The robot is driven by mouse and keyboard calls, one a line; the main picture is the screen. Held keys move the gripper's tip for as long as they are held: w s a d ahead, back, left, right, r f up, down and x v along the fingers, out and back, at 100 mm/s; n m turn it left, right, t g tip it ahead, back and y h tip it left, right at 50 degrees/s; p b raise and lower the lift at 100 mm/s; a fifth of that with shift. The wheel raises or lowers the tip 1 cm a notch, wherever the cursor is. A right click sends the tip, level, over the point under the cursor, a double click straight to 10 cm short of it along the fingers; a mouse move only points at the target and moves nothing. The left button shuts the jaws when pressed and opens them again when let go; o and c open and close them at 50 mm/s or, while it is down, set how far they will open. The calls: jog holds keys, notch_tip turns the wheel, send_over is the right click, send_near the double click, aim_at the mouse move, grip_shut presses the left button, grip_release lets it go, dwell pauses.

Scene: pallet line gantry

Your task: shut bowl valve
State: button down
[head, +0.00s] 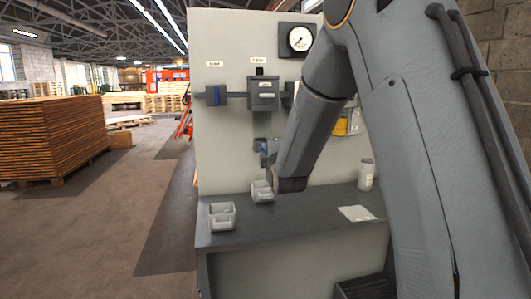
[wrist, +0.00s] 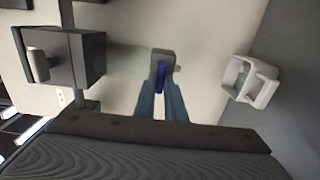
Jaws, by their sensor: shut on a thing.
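A small grey valve with a blue lever (head: 261,145) sits on the panel below a grey box. In the wrist view the blue lever (wrist: 160,78) lies between my fingers, and the grey valve body (wrist: 163,56) shows just beyond them. My gripper (wrist: 160,88) is shut on the lever; in the head view my gripper (head: 268,161) is partly hidden by my forearm. The lever appears to lie across the line running down from the box. Another valve with a blue lever (head: 214,95) is at upper left on the panel. I cannot read the labels surely.
The grey box (head: 263,93) also shows in the wrist view (wrist: 75,55).

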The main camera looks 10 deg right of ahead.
dwell(0.5)
jog(key=c, duration=1.8)
grip_release()
jog(key=shift+s+b, duration=0.35)
jog(key=shift+s, duration=3.6)
jog(key=s+f+m+g+p, duration=0.4)
jog(key=s+f+m+g, duration=0.45)
jog(key=s+f, duration=0.4)
jog(key=s+f+m+g+p, duration=0.1)
jog(key=s+m+g, duration=0.2)
jog(key=s, duration=0.5)
jog(key=s+f+m+g, duration=0.1)
jog(key=s+m+g, duration=0.2)
jog(key=s, duration=0.6)
jog(key=s+f+m+g+p, duration=0.1)
jog(key=s+m+g, duration=0.2)
jog(key=s, duration=0.6)
jog(key=shift+d+f+m+g+p, duration=0.15)
jog(key=shift+f+m+g+p, duration=0.1)
jog(key=shift+f+m+p, duration=0.1)
